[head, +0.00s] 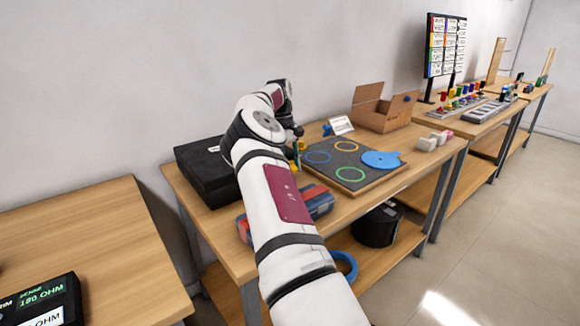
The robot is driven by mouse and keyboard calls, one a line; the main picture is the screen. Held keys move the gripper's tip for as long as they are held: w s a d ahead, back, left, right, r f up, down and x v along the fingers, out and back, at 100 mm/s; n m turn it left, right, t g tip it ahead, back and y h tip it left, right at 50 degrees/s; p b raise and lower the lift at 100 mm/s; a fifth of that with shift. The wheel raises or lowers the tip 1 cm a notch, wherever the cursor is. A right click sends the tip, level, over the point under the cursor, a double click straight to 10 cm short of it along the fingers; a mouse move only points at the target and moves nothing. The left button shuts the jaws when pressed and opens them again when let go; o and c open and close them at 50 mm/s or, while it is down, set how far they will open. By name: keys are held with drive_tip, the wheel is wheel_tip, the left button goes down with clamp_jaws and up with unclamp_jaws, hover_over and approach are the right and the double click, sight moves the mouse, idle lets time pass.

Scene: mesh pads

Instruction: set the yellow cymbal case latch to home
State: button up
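My gripper (297,131) is small and dark in the head view, over the back of the middle table, left of a dark square pad. My arm hides much of it, and its opening cannot be made out. A small yellow and green piece (297,152) shows just below it; I cannot tell whether it is held or touched. The dark pad (368,172) carries a yellow ring (346,142), blue and green rings, and a blue disc (381,160). A black box-like case (196,163) lies left of my arm. No yellow cymbal case latch can be clearly made out.
An open cardboard box (385,110) and a white card (341,125) stand behind the pad. A red and blue item (318,202) lies beside my arm. A round black case (377,226) is on the lower shelf. The left table (95,235) is largely clear.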

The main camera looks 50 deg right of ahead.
drive_tip(key=shift+r, duration=0.1)
wheel_tip(320, 180, up, 8)
drive_tip(key=shift+d+r, duration=0.1)
drive_tip(key=shift+r, duration=0.8)
